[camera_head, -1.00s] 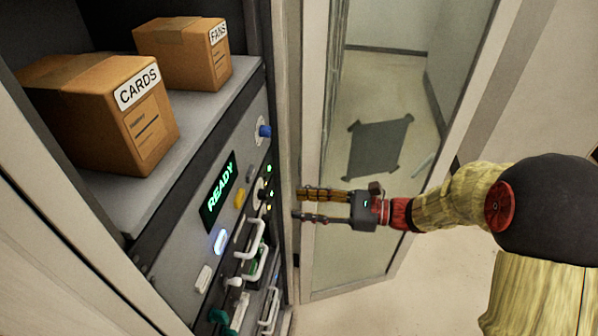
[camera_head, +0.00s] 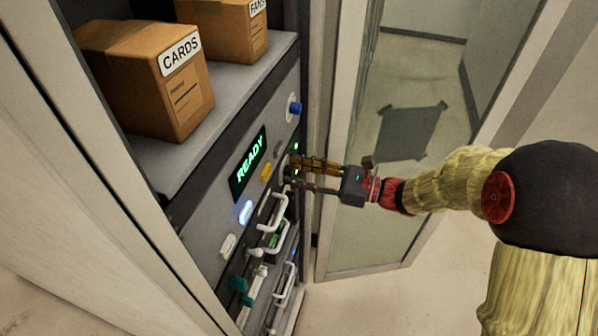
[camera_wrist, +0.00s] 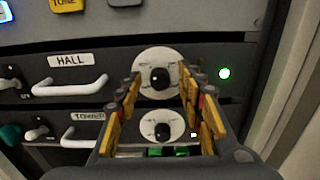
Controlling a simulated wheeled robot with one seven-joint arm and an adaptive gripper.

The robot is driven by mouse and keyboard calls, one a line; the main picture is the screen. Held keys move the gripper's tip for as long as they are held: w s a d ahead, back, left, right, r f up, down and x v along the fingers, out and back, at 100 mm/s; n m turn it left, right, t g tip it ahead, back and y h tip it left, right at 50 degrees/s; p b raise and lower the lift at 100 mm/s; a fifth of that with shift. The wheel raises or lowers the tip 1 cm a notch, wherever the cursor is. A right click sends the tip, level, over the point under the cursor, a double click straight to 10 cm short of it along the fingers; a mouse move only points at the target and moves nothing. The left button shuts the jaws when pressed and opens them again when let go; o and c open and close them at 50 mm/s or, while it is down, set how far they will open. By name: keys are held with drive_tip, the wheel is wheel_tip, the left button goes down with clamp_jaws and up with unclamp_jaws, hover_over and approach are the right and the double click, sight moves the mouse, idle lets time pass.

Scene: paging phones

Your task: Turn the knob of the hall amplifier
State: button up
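The hall amplifier's row carries a white HALL label (camera_wrist: 71,60) in the wrist view. To the right of the label is a black knob (camera_wrist: 160,78) on a round white dial (camera_wrist: 151,57). My gripper (camera_head: 291,172) is at the panel in the head view, its fingers pointing at the dials. In the wrist view its fingers (camera_wrist: 159,84) are apart, one on each side of the hall knob. I cannot tell whether they touch it. In the head view the fingers largely hide the knob.
A second black knob (camera_wrist: 162,131) on a white dial sits just below, in the row labelled TOWER (camera_wrist: 89,116). White handles (camera_head: 272,210) jut from the panel nearby. A green light (camera_wrist: 224,73) is at the right. A glass door (camera_head: 400,130) stands open beside the rack.

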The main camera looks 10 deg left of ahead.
drive_tip(key=shift+c, duration=0.5)
clamp_jaws()
drive_tip(key=shift+b, duration=0.35)
drive_tip(key=n+b, duration=0.2)
drive_tip(key=b, duration=0.1)
drive_tip(key=n+b, duration=0.1)
drive_tip(key=n, duration=0.1)
drive_tip(key=shift+f, duration=0.25)
drive_tip(key=n+b, duration=1.3)
drive_tip(key=b, duration=0.8)
drive_tip(key=shift+s+n, duration=0.15)
drive_tip(key=shift+n, duration=0.25)
